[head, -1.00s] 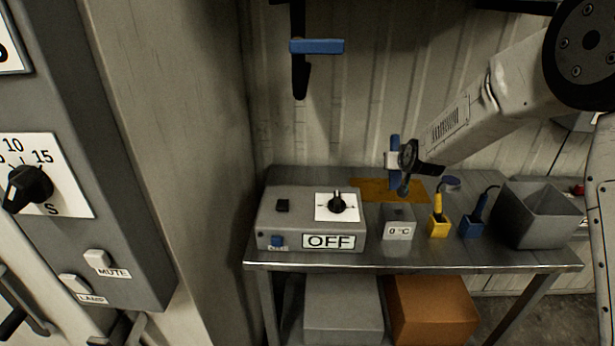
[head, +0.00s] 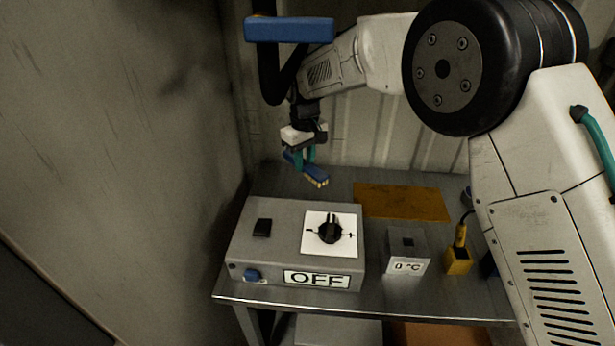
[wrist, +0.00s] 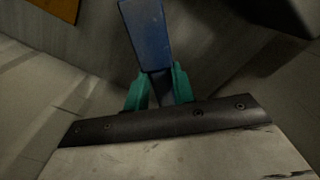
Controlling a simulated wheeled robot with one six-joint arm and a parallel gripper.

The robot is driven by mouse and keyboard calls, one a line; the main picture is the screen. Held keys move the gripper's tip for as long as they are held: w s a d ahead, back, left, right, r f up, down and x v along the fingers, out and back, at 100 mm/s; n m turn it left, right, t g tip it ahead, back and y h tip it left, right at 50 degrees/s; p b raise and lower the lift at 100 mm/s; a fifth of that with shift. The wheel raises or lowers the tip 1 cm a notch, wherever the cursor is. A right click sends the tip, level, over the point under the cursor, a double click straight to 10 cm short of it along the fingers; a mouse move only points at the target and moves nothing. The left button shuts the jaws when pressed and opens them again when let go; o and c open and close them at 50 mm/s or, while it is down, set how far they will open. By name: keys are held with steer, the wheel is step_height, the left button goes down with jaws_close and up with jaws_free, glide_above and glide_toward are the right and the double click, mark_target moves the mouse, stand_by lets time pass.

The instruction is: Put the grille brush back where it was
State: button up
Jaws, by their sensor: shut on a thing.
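The grille brush (head: 310,172) has a blue body and short pale yellow bristles. My gripper (head: 307,155) has teal fingertips shut on it. In the head view the brush hangs tilted, bristle end toward the lower right, over the back left of the metal table (head: 340,185), behind the grey control box. I cannot tell whether it touches the table. In the wrist view the brush's blue part (wrist: 147,38) sticks out beyond my gripper (wrist: 160,85), and the fingers close around its narrow part.
The grey control box (head: 285,235), marked OFF, stands at the table's left. An orange-brown mat (head: 402,201) lies behind the 0 °C box (head: 407,250); a yellow holder (head: 458,260) is beside it. A blue lever (head: 290,30) on a black pipe is close to my arm.

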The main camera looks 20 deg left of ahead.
mark_target(305, 188)
steer(key=shift+f, duration=3.05)
steer(key=shift+c, duration=0.4)
steer(key=o, duration=1)
steer(key=shift+c, duration=0.2)
step_height(305, 188, up, 11)
steer(key=shift+r, duration=0.55)
steer(key=shift+d, duration=0.1)
